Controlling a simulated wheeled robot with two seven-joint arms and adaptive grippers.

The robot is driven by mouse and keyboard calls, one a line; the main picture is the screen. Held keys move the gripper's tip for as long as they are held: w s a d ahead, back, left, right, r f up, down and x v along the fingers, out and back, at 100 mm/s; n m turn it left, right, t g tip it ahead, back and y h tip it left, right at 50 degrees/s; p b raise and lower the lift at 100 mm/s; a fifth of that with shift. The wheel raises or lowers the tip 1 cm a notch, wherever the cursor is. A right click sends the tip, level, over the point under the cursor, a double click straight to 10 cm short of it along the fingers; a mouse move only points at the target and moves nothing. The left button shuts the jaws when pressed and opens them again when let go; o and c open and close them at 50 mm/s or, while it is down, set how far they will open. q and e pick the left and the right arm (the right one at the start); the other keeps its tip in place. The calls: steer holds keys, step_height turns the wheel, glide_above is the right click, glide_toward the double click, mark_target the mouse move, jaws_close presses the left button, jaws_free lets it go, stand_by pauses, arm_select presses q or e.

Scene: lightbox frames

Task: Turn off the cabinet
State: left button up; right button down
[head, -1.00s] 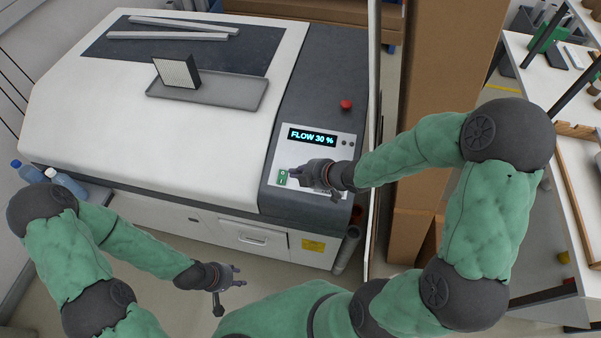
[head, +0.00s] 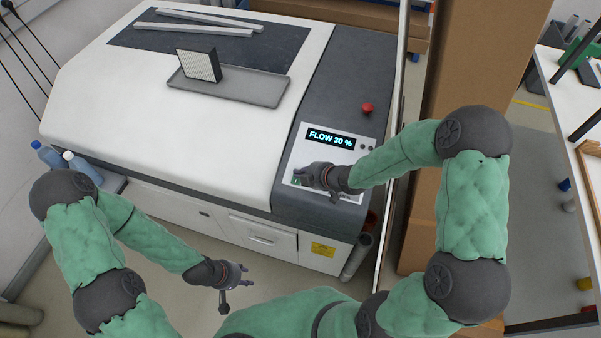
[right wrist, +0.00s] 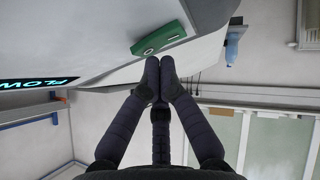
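The cabinet (head: 230,150) is a large white machine with a dark right side. Its control panel (head: 343,155) has a lit display (head: 331,139) reading FLOW 30 %. A green rocker switch (head: 297,182) sits at the panel's lower left, partly covered by my right gripper (head: 301,176). In the right wrist view the switch (right wrist: 160,38) shows its O and I marks, just beyond the fingertips of my right gripper (right wrist: 160,62). Those fingers are shut together and empty; I cannot tell whether they touch the switch. My left gripper (head: 236,287) is open and empty, low in front of the cabinet.
A red button (head: 367,107) stands above the display. A grey tray (head: 240,88) with a filter block (head: 200,65) lies on the cabinet top. A tall cardboard box (head: 465,70) stands to the right. Blue bottles (head: 47,154) stand at the left.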

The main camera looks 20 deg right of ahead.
steer(key=shift+w+d+f+b, duration=0.2)
steer(key=shift+w+f+b, duration=0.1)
steer(key=shift+f+b, duration=0.15)
steer(key=shift+w+d, duration=0.15)
steer(key=shift+r, duration=0.15)
